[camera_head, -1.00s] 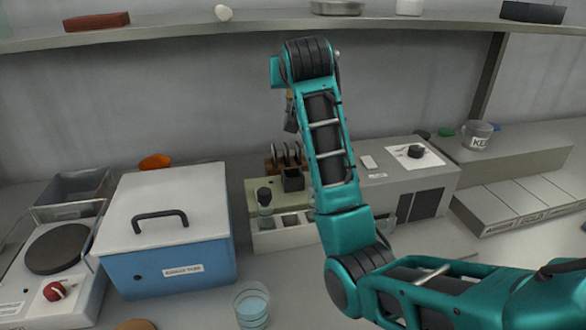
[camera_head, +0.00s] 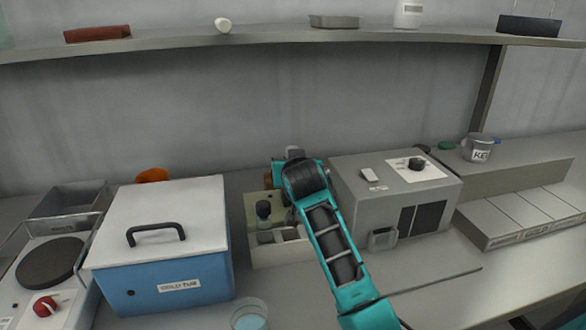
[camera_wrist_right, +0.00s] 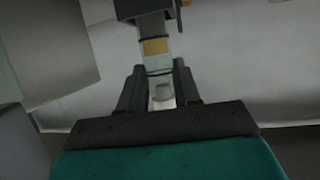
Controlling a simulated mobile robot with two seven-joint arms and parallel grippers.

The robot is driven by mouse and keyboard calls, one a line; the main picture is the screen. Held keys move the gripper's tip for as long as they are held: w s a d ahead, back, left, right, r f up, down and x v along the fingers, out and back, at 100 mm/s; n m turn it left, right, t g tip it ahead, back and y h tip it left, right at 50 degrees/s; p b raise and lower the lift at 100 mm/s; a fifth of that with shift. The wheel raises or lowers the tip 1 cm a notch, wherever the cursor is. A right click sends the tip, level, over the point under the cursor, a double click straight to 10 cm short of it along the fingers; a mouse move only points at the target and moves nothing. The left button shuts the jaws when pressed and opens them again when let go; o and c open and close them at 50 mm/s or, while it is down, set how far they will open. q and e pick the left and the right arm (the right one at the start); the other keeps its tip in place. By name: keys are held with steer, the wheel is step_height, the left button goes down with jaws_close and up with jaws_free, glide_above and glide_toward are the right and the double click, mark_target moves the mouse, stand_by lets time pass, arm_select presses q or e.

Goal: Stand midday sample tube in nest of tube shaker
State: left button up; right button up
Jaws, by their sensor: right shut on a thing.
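My right gripper (camera_wrist_right: 162,84) is shut on a clear tube with a tan band (camera_wrist_right: 155,46) in the right wrist view. The tube's far end meets a dark block (camera_wrist_right: 150,8); I cannot tell whether that is its cap or part of a holder. In the head view my right arm reaches over the right part of a beige compartment box (camera_head: 280,255), and the arm hides the gripper and held tube. Another dark-capped vessel (camera_head: 264,212) stands in the box's left part. I cannot make out the shaker's nest. My left gripper is out of view.
A blue box with a white lid (camera_head: 160,240) stands left of the beige box. A grey instrument (camera_head: 395,200) stands close to the right of my arm. A clear beaker (camera_head: 250,315) is at the front. A shelf (camera_head: 270,38) runs above the bench.

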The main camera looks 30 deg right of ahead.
steer(key=shift+f, duration=0.1)
steer(key=o, duration=1.1)
steer(key=shift+s+a+r, duration=0.15)
steer(key=shift+s+r, duration=0.1)
steer(key=shift+r, duration=0.05)
steer(key=p+v, duration=0.1)
steer(key=v, duration=1)
steer(key=shift+s, duration=0.2)
